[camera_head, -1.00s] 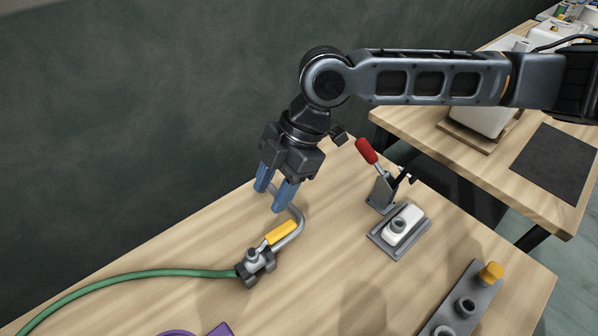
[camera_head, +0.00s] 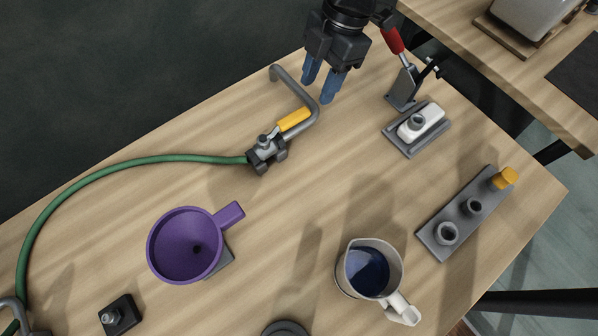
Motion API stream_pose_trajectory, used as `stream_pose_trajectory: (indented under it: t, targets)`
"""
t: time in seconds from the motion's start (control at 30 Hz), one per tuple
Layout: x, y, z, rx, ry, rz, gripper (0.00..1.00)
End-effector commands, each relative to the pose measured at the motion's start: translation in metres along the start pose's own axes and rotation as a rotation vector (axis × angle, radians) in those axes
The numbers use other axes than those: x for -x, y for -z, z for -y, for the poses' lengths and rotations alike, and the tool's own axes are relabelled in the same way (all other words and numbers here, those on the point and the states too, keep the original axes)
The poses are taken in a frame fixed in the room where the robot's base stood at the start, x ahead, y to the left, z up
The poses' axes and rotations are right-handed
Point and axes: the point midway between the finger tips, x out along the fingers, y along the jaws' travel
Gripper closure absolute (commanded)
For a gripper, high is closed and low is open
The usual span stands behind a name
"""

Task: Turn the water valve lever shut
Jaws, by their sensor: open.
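The water valve (camera_head: 266,152) sits on the wooden table, with the green hose (camera_head: 160,160) running into its left side and a bent grey pipe (camera_head: 311,98) leaving its upper right side. Its yellow-sleeved lever (camera_head: 293,120) lies roughly in line with the pipe beside it, pointing to the upper right. My gripper (camera_head: 321,90) points down at the top of the view, with its two blue fingers apart and nothing between them. The fingers show above and right of the lever, close to the pipe's bend in the picture. Their height over the table is hard to tell.
A red-handled toggle clamp (camera_head: 403,83) stands right of my gripper, by a white block (camera_head: 421,121) in a grey holder. A purple funnel (camera_head: 184,246), a pitcher of dark liquid (camera_head: 367,271) and a grey socket plate (camera_head: 440,240) stand nearer. The table between funnel and pitcher is mostly clear.

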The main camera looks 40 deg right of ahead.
Motion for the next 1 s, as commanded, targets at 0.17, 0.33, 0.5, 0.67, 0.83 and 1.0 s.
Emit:
stream_pose_trajectory:
  t: [0.17,0.33,0.5,0.67,0.83,1.0]
  targets:
    - [-0.016,-0.001,0.000,0.000,0.000,0.001,0.54]
    - [-0.028,-0.001,0.000,0.001,-0.001,0.000,0.54]
    - [-0.041,-0.001,0.000,0.001,0.000,0.001,0.54]
    - [-0.048,0.000,0.000,0.000,0.000,0.000,0.54]
    - [-0.049,0.001,0.000,-0.001,0.000,-0.001,0.54]
    - [-0.052,0.001,0.000,0.000,-0.001,-0.001,0.54]
